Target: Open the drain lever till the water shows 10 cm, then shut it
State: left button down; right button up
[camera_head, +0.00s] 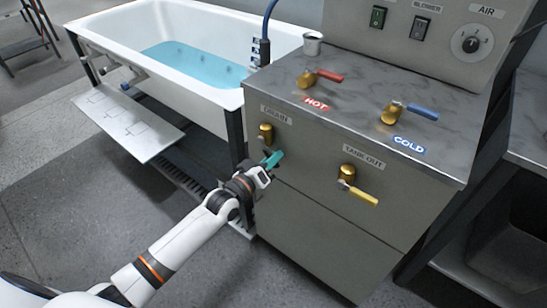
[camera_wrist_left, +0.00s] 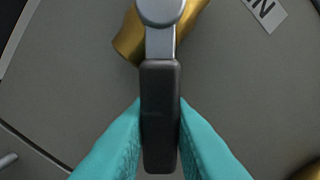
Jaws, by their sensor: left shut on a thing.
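The drain valve (camera_head: 266,133) is brass and sits on the grey cabinet front under a label that seems to read DRAIN. Its lever (camera_wrist_left: 160,115) has a black grip on a grey metal stem in the left wrist view. My left gripper (camera_head: 273,160), with teal fingers, is at the lever just below the valve. In the left wrist view its fingers (camera_wrist_left: 160,135) are shut on the black grip, one on each side. The head view mostly hides the lever. The white bathtub (camera_head: 115,24) holds blue water (camera_head: 195,64). I cannot read any depth figure. My right gripper is not in view.
The yellow-handled TANK OUT valve (camera_head: 358,191) is on the same front, right of my gripper. The red hot lever (camera_head: 322,76) and blue cold lever (camera_head: 410,111) are on the marble-like top, beside a metal cup (camera_head: 312,43). A white step (camera_head: 125,121) stands before the tub.

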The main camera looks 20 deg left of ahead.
pick_arm(q)
jog(key=shift+f, duration=0.1)
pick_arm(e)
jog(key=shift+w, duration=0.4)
pick_arm(q)
jog(key=c, duration=1.3)
grip_release()
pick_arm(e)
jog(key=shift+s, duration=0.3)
pick_arm(q)
jog(key=shift+s+a, duration=0.1)
jog(key=shift+s, duration=0.05)
jog(key=shift+p+v, duration=0.4)
jog(key=shift+v, duration=3.2)
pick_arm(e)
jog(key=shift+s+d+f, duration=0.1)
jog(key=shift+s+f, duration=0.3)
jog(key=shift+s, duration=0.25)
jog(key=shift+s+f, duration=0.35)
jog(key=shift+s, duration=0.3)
